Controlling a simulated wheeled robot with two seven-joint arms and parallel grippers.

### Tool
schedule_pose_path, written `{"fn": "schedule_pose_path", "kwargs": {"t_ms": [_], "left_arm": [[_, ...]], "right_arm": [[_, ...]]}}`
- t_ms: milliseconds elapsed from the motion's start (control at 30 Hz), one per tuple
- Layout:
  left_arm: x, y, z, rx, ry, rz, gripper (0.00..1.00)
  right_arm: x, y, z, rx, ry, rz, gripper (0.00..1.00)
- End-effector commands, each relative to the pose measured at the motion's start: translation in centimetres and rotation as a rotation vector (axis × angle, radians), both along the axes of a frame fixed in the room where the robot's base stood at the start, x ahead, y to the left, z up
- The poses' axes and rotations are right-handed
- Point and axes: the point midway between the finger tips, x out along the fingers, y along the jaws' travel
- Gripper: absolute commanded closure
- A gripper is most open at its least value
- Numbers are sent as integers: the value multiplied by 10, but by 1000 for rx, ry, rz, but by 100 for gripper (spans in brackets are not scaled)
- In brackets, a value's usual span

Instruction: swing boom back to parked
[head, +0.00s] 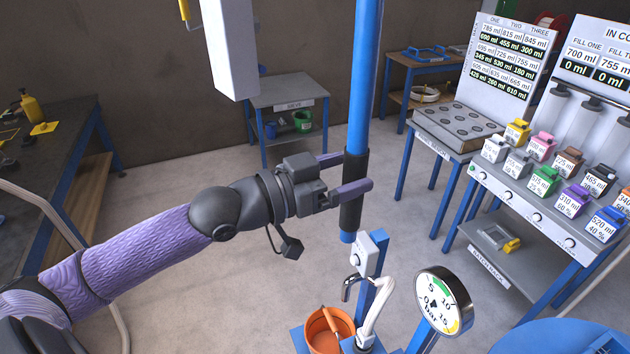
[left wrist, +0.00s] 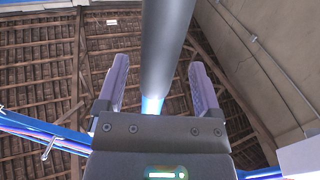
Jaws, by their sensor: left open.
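The boom's hanging blue pole (head: 364,80) comes down from the top of the head view. Its lower end has a black grip sleeve (head: 352,200). My left gripper (head: 357,172) is at the sleeve, with its two purple fingers apart on either side of it. In the left wrist view the dark sleeve (left wrist: 166,50) runs between the open fingers (left wrist: 158,85), with visible gaps on both sides. The boom's upper part and any parking mark are out of view. My right gripper is not in view.
Below the pole stand an orange bucket (head: 330,332), a tap post (head: 368,255) and a pressure gauge (head: 443,302). A batch rack with coloured containers (head: 545,180) is at right. A shelf table (head: 288,92) stands behind. A white box-shaped post (head: 230,45) hangs left of the pole.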

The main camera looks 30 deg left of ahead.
Motion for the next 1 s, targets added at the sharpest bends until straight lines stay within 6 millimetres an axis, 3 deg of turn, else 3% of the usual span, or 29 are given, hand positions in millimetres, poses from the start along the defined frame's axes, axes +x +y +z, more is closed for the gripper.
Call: {"fn": "schedule_pose_path", "kwargs": {"t_ms": [267, 500, 900, 1000], "left_arm": [[-31, 16, 0, 4, 7, -5, 16], [-48, 28, 3, 2, 5, -3, 16], [-53, 30, 0, 1, -1, -5, 16], [-53, 31, 3, 6, -17, -3, 35]], "right_arm": [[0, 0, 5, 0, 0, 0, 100], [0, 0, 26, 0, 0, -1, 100], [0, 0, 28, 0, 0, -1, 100], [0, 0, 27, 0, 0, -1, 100]]}}
